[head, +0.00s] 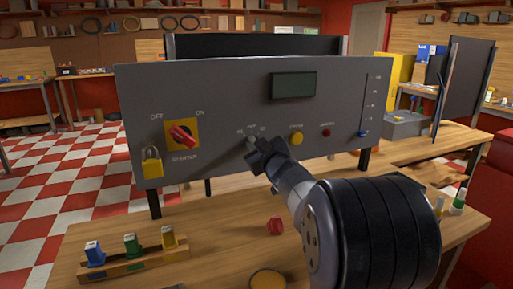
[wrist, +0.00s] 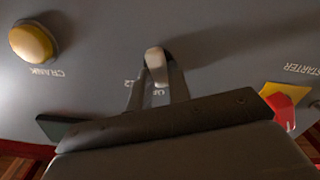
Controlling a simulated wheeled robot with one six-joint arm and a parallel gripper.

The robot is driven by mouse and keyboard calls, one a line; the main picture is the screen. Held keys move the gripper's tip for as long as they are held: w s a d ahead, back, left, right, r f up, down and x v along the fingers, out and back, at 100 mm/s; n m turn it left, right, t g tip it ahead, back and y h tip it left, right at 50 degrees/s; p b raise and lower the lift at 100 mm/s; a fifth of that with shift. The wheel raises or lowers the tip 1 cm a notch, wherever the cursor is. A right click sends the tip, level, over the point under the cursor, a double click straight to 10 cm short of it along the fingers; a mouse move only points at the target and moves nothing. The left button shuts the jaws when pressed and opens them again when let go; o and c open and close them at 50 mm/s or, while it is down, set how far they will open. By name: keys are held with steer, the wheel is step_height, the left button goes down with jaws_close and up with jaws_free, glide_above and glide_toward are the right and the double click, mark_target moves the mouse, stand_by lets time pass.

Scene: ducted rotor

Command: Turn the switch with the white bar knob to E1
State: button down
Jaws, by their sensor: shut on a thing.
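The grey panel (head: 215,90) stands upright on the bench. The switch's white bar knob (wrist: 154,58) shows between the two fingers of my gripper (wrist: 156,80) in the wrist view. My gripper is shut on the knob. In the head view, my gripper (head: 258,150) is at the panel's lower middle and covers most of the knob. Small labels sit around the switch. One by the fingers in the wrist view looks like E2, upside down. I cannot tell which label the knob points to.
On the panel are the red starter switch (head: 182,134) on yellow, a yellow padlock (head: 152,162), a yellow crank button (head: 296,138), a small red button (head: 326,132) and a slider (head: 362,133). A red knob-like piece (head: 275,225) and a wooden rack (head: 140,266) are on the bench.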

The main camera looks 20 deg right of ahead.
steer(key=shift+a+n+b, duration=0.1)
steer(key=shift+n+b, duration=0.5)
steer(key=shift+n, duration=1.5)
steer(key=c, duration=1.3)
jaws_free()
steer(key=s+p, duration=0.1)
steer(key=s, duration=1)
steer(key=shift+w, duration=0.15)
